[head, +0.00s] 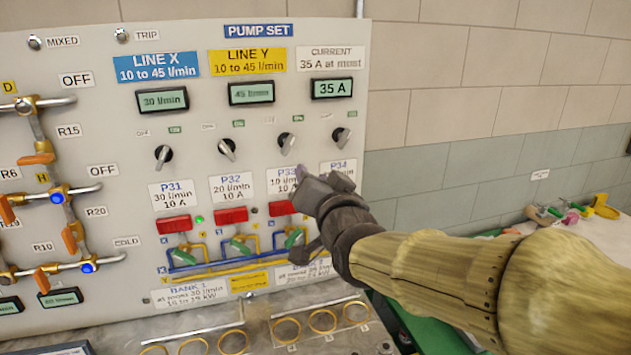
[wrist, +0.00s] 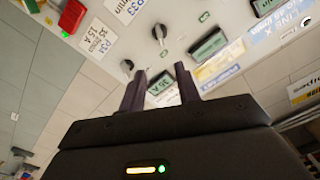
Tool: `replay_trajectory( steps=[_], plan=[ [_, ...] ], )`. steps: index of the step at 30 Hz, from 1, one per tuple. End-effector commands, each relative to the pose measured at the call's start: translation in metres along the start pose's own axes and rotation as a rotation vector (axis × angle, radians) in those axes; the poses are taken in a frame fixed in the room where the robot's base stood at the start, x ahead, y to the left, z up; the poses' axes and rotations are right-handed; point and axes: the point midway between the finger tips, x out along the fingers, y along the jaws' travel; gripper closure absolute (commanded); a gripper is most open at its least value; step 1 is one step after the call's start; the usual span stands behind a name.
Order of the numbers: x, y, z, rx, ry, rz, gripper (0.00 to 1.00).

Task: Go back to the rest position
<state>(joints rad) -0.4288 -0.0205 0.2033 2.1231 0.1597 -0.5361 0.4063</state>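My gripper (head: 318,190) is in front of the lower right part of the pump panel (head: 205,30), near the P33 and P34 labels. In the wrist view my gripper (wrist: 160,88) shows two dark fingers standing apart with nothing between them. Above it in the head view are the P33 knob (head: 286,142) and the P34 knob (head: 341,137); the fingers look apart from both. My arm reaches in from the right and hides part of the P34 label and whatever lies below it.
Pipes with orange-handled valves (head: 38,158) run along the panel's left side. A bench with brass rings (head: 322,321) lies below the panel. A shelf at right holds small coloured parts (head: 571,217).

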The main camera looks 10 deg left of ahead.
Motion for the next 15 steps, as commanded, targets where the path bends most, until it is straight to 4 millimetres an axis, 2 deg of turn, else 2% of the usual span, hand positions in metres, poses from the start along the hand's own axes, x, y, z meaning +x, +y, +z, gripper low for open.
replay_trajectory(
  steps=[5, 8, 11, 15],
  plan=[
    [0.000, 0.004, 0.001, -0.005, -0.008, 0.010, 0.67],
    [-0.002, 0.023, 0.007, -0.027, -0.045, 0.056, 0.67],
    [-0.010, 0.062, 0.020, -0.067, -0.128, 0.147, 0.67],
    [-0.039, 0.135, 0.047, -0.130, -0.305, 0.319, 0.67]
  ],
)
